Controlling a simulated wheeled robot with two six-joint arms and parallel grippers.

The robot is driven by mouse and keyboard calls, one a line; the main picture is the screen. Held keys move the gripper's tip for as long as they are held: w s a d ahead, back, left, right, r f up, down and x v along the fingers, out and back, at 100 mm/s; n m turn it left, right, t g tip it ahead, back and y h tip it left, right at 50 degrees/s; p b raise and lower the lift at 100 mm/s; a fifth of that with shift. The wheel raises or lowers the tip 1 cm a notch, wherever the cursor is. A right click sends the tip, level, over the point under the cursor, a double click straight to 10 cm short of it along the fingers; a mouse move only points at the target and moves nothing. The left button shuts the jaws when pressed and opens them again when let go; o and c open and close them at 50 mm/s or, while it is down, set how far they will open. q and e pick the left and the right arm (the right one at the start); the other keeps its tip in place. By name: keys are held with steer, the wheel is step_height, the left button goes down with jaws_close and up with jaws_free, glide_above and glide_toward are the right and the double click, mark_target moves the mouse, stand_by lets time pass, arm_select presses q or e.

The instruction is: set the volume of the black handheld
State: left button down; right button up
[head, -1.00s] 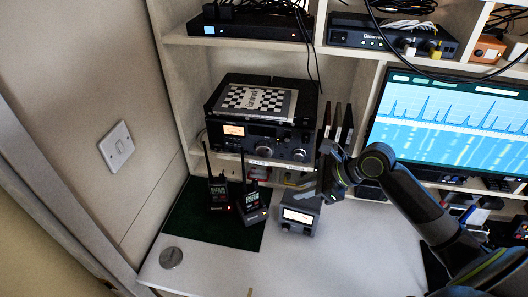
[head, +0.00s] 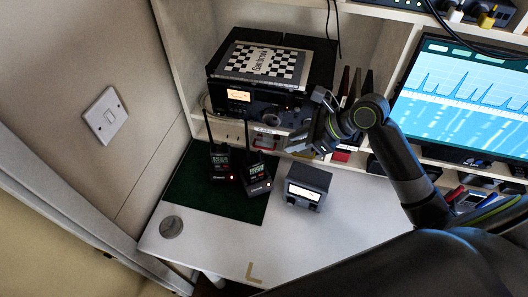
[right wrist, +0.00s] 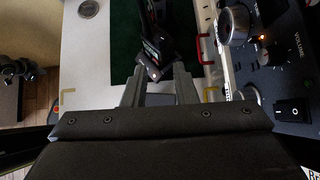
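Two dark handheld radios with upright antennas stand side by side on a green mat (head: 188,196). My right gripper (head: 302,143) is to the right of both, in front of the big radio's lower edge, touching neither. In the right wrist view, its two fingers (right wrist: 160,84) are apart and empty, with a handheld (right wrist: 154,48) just beyond them. The handhelds' top knobs are too small to make out. My left gripper is out of view.
A big radio (head: 236,112) with a chessboard-patterned box (head: 262,62) on top sits on the shelf behind. A small grey meter (head: 311,176) stands right of the mat, below my gripper.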

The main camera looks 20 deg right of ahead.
mark_target(264, 160)
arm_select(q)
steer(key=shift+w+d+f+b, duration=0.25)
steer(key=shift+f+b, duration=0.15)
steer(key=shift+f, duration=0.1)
arm_select(e)
steer(key=shift+x, duration=5.9)
steer(key=shift+c, duration=0.4)
